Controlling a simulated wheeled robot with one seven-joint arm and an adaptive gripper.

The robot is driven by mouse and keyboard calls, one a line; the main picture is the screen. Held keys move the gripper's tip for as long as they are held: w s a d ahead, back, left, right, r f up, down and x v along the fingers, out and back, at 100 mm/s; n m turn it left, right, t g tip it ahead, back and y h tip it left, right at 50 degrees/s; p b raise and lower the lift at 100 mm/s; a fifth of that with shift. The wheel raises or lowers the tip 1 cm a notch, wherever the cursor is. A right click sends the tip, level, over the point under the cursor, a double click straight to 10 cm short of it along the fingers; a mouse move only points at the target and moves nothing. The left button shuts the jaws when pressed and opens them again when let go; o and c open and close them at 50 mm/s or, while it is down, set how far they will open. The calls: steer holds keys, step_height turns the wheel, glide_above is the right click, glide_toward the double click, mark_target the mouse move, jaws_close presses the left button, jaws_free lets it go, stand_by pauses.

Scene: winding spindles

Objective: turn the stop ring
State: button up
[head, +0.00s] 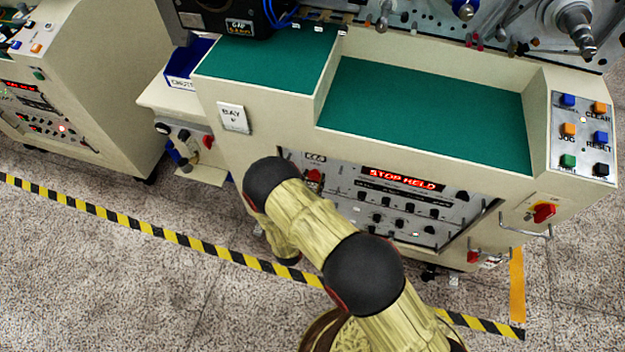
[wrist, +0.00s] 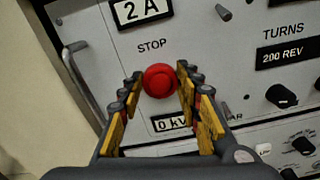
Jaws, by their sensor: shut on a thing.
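The stop ring (wrist: 159,80) is a round red knob under the word STOP on the grey panel. In the wrist view it sits between the tips of my gripper (wrist: 159,76), one finger on each side. The fingers are shut on it. A red knob (head: 314,176) also shows in the head view at the panel's left, just beside my arm. My gripper is hidden behind my arm in the head view. A lit display (head: 402,179) reads STOP HELD.
The panel also carries a 2 A label (wrist: 140,11), a TURNS knob (wrist: 281,96) and a metal handle (wrist: 83,80) at left. A red switch (head: 543,213) sits on the cabinet's right. Yellow-black tape (head: 160,232) crosses the floor.

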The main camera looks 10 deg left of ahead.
steer(key=c, duration=0.3)
steer(key=shift+m, duration=0.4)
steer(key=shift+c, duration=0.2)
steer(key=m+b, duration=0.1)
steer(key=m, duration=0.2)
steer(key=shift+d+m, duration=0.1)
steer(key=shift+m, duration=0.3)
steer(key=m+b, duration=0.1)
steer(key=m, duration=0.3)
steer(key=shift+f, duration=0.1)
steer(key=shift+m+b, duration=0.4)
steer(key=shift+m, duration=1.1)
steer(key=o, duration=1.2)
steer(key=shift+c, duration=0.2)
